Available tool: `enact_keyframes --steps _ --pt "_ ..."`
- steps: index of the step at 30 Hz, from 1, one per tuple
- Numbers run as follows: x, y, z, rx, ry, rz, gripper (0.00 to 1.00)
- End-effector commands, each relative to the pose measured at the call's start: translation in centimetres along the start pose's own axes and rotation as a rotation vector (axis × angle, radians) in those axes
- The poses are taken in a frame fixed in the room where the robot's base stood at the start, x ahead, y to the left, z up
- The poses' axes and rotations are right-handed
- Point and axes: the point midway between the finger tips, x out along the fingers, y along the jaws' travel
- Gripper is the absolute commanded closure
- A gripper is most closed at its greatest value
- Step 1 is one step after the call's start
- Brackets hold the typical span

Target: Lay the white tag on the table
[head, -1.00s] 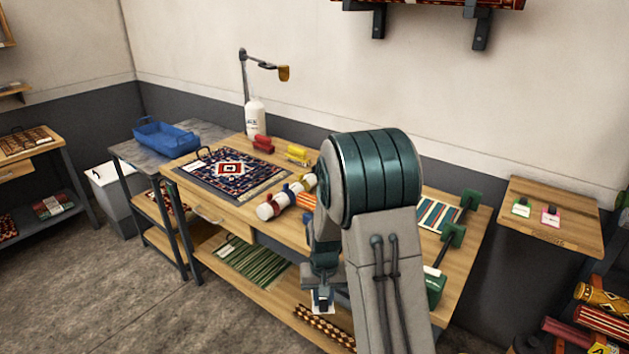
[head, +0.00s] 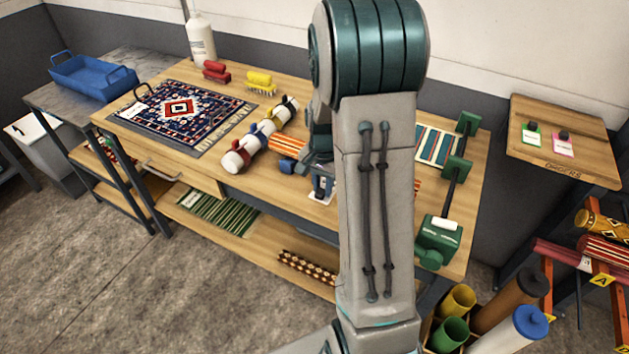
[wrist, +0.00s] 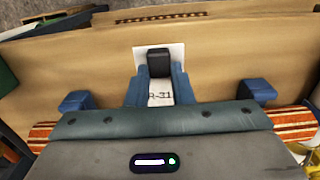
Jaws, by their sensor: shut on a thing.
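The white tag (head: 319,198) is a small flat card with a black block on it. In the wrist view the tag (wrist: 159,98) shows part of a printed "R-31". My gripper (wrist: 158,72) is shut on the tag by its black block. In the head view my gripper (head: 322,187) is near the front edge of the wooden table (head: 425,198), partly behind my arm. The wrist view shows wood under the tag; I cannot tell whether the tag touches it.
A striped orange textile (head: 290,145) lies close behind my gripper, beside a white roll (head: 240,158). A patterned rug (head: 180,108) covers the left part of the table. A green clamp device (head: 438,238) stands at the right. A side board (head: 560,165) holds two other tags.

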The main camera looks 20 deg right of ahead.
Motion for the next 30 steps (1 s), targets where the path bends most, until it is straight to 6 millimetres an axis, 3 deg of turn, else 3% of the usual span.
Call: enact_keyframes --steps 12,23,24,26,30 --pt "4.4 -0.2 0.1 -0.006 0.000 0.000 1.00" --pt "4.9 -0.2 0.1 -0.007 0.001 -0.001 1.00" --pt "4.9 -0.2 0.1 -0.007 0.001 -0.001 0.77" --pt "4.8 -0.2 0.1 -0.007 0.001 -0.001 0.60" --pt "4.8 -0.2 0.1 -0.007 0.001 -0.001 0.58"
